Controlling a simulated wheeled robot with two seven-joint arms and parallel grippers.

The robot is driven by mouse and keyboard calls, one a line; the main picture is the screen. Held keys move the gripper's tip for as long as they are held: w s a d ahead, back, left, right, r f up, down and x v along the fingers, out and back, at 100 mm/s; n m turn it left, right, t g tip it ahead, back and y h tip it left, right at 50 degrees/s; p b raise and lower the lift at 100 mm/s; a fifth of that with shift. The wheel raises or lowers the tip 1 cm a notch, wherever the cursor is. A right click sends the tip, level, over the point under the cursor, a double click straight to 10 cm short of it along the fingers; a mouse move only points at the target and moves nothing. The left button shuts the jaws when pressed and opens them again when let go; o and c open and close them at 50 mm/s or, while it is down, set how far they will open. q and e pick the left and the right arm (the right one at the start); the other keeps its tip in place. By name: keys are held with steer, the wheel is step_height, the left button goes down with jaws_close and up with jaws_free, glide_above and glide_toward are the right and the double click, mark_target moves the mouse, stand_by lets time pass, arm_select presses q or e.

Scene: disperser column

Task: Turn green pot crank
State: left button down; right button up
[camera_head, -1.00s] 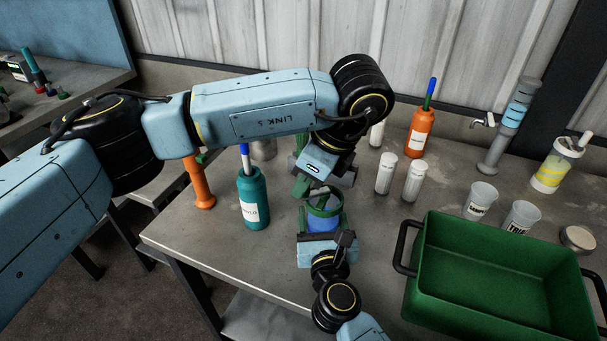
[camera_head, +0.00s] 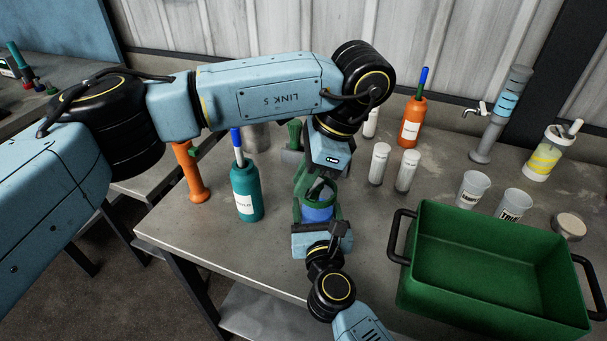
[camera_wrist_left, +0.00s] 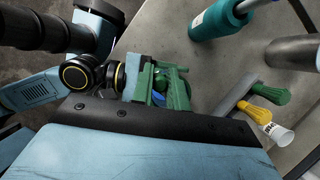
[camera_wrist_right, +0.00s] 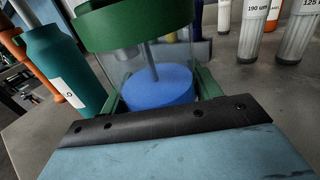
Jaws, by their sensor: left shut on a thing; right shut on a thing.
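The green pot (camera_head: 318,208) is a clear vessel with a green rim and blue matter low inside. It stands upright near the table's front edge. The right wrist view shows its green rim (camera_wrist_right: 138,27), a grey rod inside and the blue part (camera_wrist_right: 160,86). My right gripper (camera_head: 320,224) is shut around the pot from the front, with a green finger on each side. My left gripper (camera_head: 318,182) reaches down from above and is shut on the crank at the pot's top. The left wrist view shows green parts (camera_wrist_left: 174,88) there; the exact grip is partly hidden.
A teal bottle (camera_head: 246,195) and an orange handle (camera_head: 192,178) stand to the left. White-capped vials (camera_head: 379,165), an orange bottle (camera_head: 411,125) and a green brush (camera_head: 294,135) stand behind. A green crate (camera_head: 425,225) stands at right.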

arm_select(q)
steer(key=c, duration=1.4)
jaws_free()
steer(key=shift+o, duration=0.2)
steer(key=v, duration=1.2)
steer(key=shift+r, duration=0.1)
arm_select(e)
steer(key=o, duration=1.3)
steer(key=shift+s, duration=0.1)
